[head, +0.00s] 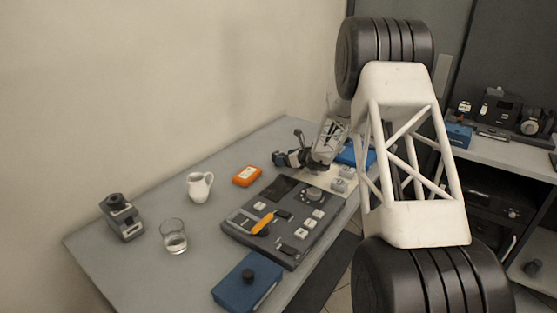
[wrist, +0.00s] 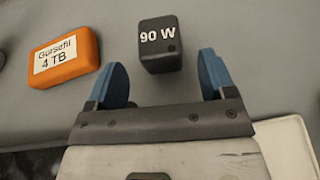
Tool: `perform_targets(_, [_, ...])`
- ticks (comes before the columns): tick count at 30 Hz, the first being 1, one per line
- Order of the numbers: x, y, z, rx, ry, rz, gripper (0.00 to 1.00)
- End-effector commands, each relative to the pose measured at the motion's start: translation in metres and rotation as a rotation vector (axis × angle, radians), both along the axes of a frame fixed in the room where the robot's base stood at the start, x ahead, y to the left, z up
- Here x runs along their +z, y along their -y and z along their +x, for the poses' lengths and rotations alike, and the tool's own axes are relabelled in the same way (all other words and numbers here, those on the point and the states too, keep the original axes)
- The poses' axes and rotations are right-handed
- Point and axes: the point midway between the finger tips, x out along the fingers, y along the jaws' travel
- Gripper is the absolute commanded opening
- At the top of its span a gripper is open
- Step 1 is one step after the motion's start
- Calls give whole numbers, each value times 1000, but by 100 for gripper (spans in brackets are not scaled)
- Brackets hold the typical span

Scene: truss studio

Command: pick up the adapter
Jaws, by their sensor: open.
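The adapter (wrist: 160,44) is a small black block marked "90 W" in the wrist view. It lies on the grey table just ahead of my gripper (wrist: 161,72), roughly in line with the gap between the fingers. The two blue fingers are open, one on either side of the gap, and nothing is held. In the head view my gripper (head: 297,158) is low over the far part of the table. There I cannot clearly tell the adapter from the dark gripper parts.
An orange drive (wrist: 65,57) labelled 4 TB lies left of the adapter; it also shows in the head view (head: 246,176). A white jug (head: 199,187), a glass (head: 173,237), a dark control panel (head: 290,222) and a blue box (head: 246,284) stand nearer on the table (head: 140,280).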

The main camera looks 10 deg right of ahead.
Motion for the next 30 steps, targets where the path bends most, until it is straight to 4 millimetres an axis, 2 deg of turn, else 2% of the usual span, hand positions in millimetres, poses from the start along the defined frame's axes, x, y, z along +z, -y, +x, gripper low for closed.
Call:
perform_targets(11, [-2, -3, 4, 1, 0, 0, 77])
perform_targets(30, [-21, -29, 37, 0, 1, -1, 77])
